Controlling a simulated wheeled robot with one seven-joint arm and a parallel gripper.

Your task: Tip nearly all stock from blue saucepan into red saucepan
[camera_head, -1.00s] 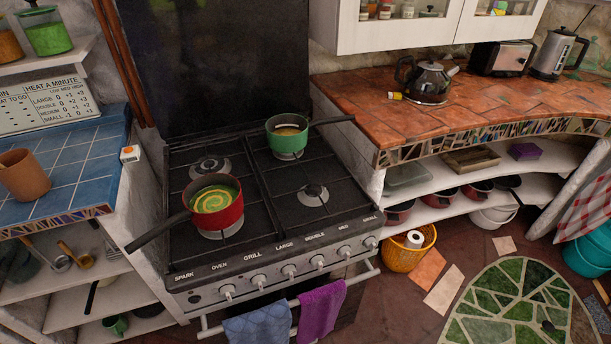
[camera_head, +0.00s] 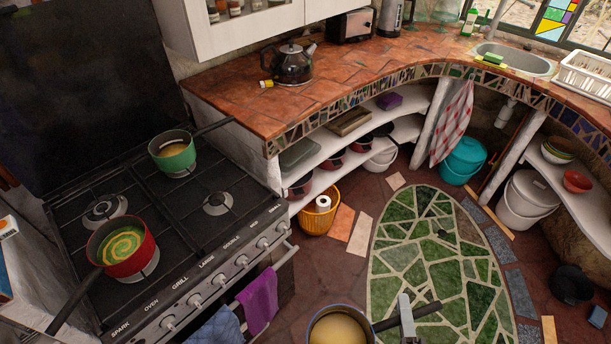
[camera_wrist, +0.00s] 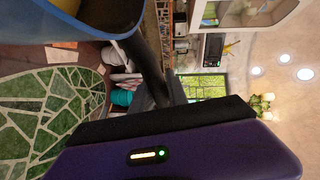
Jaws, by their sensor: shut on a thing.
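The blue saucepan (camera_head: 312,318) is at the bottom of the head view, with tan stock (camera_head: 338,330) inside. Its dark handle (camera_head: 421,310) runs right into my gripper (camera_head: 407,316), which is shut on it. The pan is held in the air in front of the stove and looks about level. In the wrist view the blue pan (camera_wrist: 100,22) fills the upper left, with its dark handle (camera_wrist: 145,60) beside my gripper. The red saucepan (camera_head: 130,262) stands on the front left burner and holds a green and yellow swirled soup (camera_head: 121,241).
A green saucepan (camera_head: 176,160) with tan contents stands on a back burner of the stove (camera_head: 170,215). A yellow basket (camera_head: 319,214) stands on the floor beside the stove. A green mosaic (camera_head: 430,250) covers the floor.

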